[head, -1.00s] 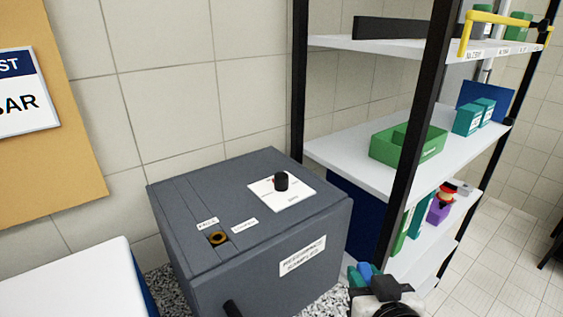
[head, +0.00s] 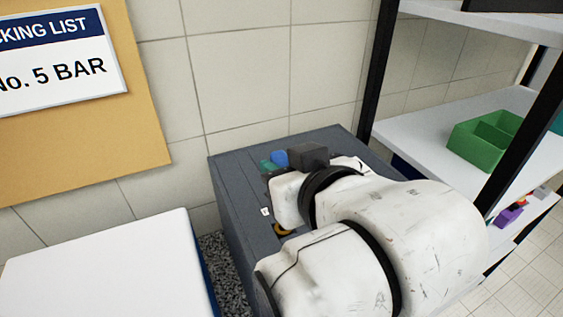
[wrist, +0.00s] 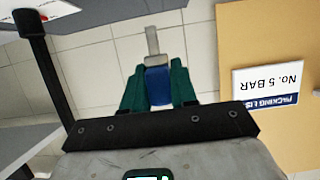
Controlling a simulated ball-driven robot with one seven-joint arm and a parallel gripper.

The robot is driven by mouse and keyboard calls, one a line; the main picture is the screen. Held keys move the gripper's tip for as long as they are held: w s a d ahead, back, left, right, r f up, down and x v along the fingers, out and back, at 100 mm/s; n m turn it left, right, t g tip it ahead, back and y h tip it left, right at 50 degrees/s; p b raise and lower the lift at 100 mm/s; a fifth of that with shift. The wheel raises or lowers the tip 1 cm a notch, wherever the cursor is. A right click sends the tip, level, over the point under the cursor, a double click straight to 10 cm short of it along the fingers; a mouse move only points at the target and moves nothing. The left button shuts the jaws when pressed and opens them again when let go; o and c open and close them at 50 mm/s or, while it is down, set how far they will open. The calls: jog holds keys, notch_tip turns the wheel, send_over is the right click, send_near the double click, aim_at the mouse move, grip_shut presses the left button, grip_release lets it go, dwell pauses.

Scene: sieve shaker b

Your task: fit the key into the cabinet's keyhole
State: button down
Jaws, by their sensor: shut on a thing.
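The key (wrist: 157,85) has a blue head and a flat grey shaft. My gripper (wrist: 157,70) is shut on the blue head between its green fingers. The shaft points away from the gripper, with tiled wall behind it in the wrist view. In the head view my gripper (head: 272,162) is over the dark grey cabinet (head: 238,190), and the shaft cannot be made out there. A brass ring (head: 283,230) on the cabinet top looks like the keyhole. It is partly hidden by my arm. The key is apart from it.
A white-topped surface (head: 100,265) stands left of the cabinet, with a gap between. A shelf rack with a green bin (head: 480,142) stands on the right. A board with a packing list sign (head: 60,60) hangs on the wall. My arm hides much of the cabinet top.

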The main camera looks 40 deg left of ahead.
jog(key=shift+d, duration=0.15)
jog(key=shift+f+b, duration=1.7)
jog(key=shift+f, duration=1.2)
jog(key=shift+p, duration=0.85)
jog(key=shift+f+b, duration=0.95)
jog(key=shift+f, duration=0.9)
jog(key=c, duration=0.8)
grip_release()
jog(key=shift+d, duration=0.1)
jog(key=b+v, duration=0.1)
jog(key=v, duration=0.9)
jog(key=shift+s+d, duration=0.25)
